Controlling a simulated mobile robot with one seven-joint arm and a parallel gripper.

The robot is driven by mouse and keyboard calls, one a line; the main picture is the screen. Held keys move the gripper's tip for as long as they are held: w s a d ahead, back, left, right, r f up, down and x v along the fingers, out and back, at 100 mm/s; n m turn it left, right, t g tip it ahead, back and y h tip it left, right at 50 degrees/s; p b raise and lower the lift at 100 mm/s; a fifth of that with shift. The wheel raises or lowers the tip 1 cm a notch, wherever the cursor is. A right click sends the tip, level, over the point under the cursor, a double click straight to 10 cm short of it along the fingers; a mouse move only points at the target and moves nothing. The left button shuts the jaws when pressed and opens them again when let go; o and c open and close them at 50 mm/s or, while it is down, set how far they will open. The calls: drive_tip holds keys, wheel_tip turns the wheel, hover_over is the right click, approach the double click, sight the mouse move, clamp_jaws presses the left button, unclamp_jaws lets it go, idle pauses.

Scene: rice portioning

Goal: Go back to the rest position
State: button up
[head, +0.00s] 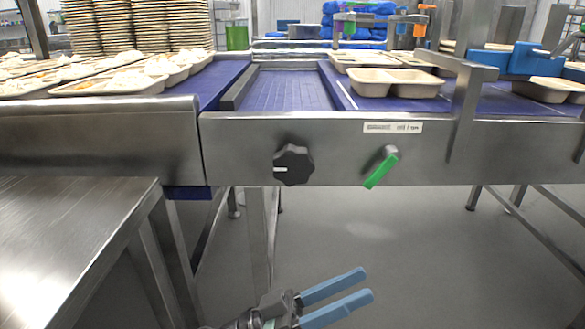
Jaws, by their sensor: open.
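My gripper (352,290) is at the bottom middle of the head view. Its two blue fingers point to the right and are apart, with nothing between them. It hangs in free air over the grey floor, in front of and below the conveyor's steel side panel (240,150). The panel carries a black knob (293,165) and a green-handled switch (382,167), both above the gripper and apart from it. The green handle slants down to the left.
A steel table (70,230) stands at the left, its edge left of my gripper. Filled trays (120,80) lie on the left belt. A two-compartment tray (395,84) sits on the blue belt at right. Conveyor legs (258,230) stand behind my gripper. The floor (400,250) at right is clear.

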drive_tip(key=w+d+r+n+t+y+p, duration=0.35)
drive_tip(key=w+r+t+y, duration=0.3)
drive_tip(key=y, duration=0.25)
drive_tip(key=w+a+r+n+t+y+p, duration=0.1)
drive_tip(key=a+r+n+t+y, duration=0.15)
drive_tip(key=r, duration=0.45)
drive_tip(key=w+a+r+n+t+y, duration=0.1)
drive_tip(key=r+t+y, duration=0.25)
drive_tip(key=r, duration=0.35)
drive_tip(key=s+a+r+n+t+y+p, duration=0.1)
drive_tip(key=s+a+r+n+t+y, duration=0.2)
drive_tip(key=s+r, duration=0.4)
drive_tip(key=s+a+r+n+t+y+p, duration=0.1)
drive_tip(key=s+a+r+t+y, duration=0.15)
drive_tip(key=s+r+t, duration=0.45)
drive_tip(key=s+a+r+n+t+y+p, duration=0.1)
drive_tip(key=s+a+r+n+t+y, duration=0.2)
drive_tip(key=r, duration=0.8)
wheel_tip(320, 180, up, 37)
drive_tip(key=m+g+p, duration=0.1)
drive_tip(key=p, duration=3.7)
drive_tip(key=shift+w+d+f, duration=0.2)
drive_tip(key=shift+w+d, duration=0.15)
drive_tip(key=shift+d, duration=0.1)
